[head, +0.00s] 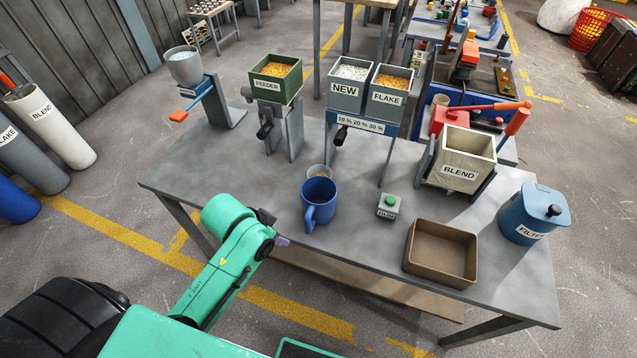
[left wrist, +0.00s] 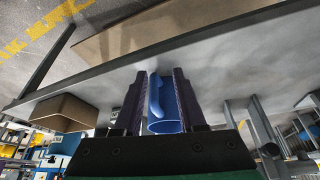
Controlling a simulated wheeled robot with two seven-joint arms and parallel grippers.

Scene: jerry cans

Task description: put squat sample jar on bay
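A small clear round vessel (head: 319,171), which looks like the squat sample jar, stands on the grey table directly behind a blue mug (head: 318,200). The mug hides its lower front. My left gripper (head: 279,238) is at the table's front edge, left of and in front of the mug. In the left wrist view my left gripper (left wrist: 158,100) is open, and the mug (left wrist: 163,105) shows between its two dark fingers, seemingly beyond them. The vessel cannot be made out there. I cannot tell which place is the bay. My right gripper is not in view.
A brown tray (head: 441,251), a small box with a green button (head: 388,206) and a blue filter canister (head: 535,214) stand to the right. The table's left front is clear.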

